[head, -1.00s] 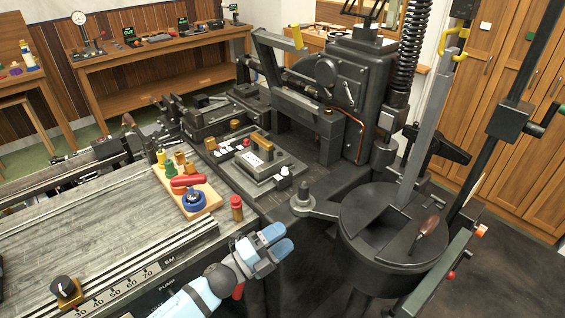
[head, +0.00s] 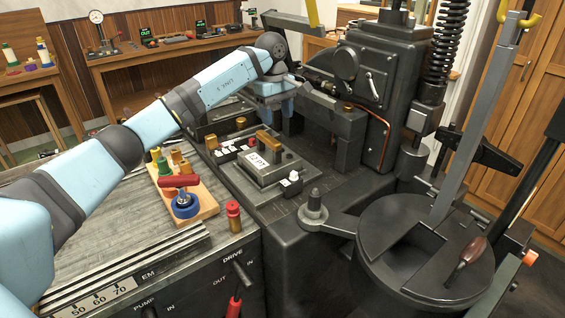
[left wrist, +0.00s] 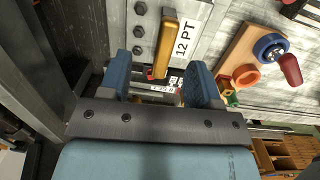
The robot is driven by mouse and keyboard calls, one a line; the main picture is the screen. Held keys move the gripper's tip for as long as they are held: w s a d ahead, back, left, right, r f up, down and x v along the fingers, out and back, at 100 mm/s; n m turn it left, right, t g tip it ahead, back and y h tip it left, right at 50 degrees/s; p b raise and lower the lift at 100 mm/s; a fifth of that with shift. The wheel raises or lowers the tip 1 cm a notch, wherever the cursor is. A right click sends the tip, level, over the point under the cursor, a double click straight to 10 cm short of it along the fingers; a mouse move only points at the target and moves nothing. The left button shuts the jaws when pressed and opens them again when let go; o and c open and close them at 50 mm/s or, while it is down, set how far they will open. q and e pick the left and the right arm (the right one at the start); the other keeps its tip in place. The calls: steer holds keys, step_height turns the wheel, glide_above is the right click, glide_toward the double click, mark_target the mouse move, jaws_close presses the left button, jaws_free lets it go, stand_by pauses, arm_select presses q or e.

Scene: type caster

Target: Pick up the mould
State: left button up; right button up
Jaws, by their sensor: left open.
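The mould (head: 258,170) is a dark, flat block with a white 12 PT label and a brass bar handle (head: 268,141). It sits on the machine, right of the tool board. In the left wrist view the 12 PT label (left wrist: 186,42) and brass handle (left wrist: 166,42) lie beyond the fingertips, near the top centre. My left gripper (head: 274,108) is above and behind the mould in the head view, pointing down. Its two blue fingers (left wrist: 160,72) are apart with nothing gripped between them. My right gripper is not in view.
A wooden board (head: 203,201) with a red-handled tool and a blue ring lies left of the mould. A red and brass peg (head: 234,216) stands on the bench edge. The casting machine (head: 370,75) rises close to the gripper's right. A round black pot (head: 385,245) is at front right.

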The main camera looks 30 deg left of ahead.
mark_target(268, 146)
arm_select(q)
steer(key=shift+w+a+r+y, duration=0.1)
steer(key=shift+a+r+y, duration=0.3)
steer(key=shift+a+r, duration=0.45)
steer(key=f, duration=0.7)
steer(key=shift+a+f, duration=0.1)
steer(key=shift+a, duration=0.3)
steer(key=shift+f, duration=0.5)
steer(key=f, duration=0.5)
steer(key=shift+a, duration=0.4)
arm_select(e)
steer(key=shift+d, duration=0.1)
arm_select(q)
steer(key=shift+c, duration=0.2)
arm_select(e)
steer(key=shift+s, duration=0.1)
arm_select(q)
jaws_close()
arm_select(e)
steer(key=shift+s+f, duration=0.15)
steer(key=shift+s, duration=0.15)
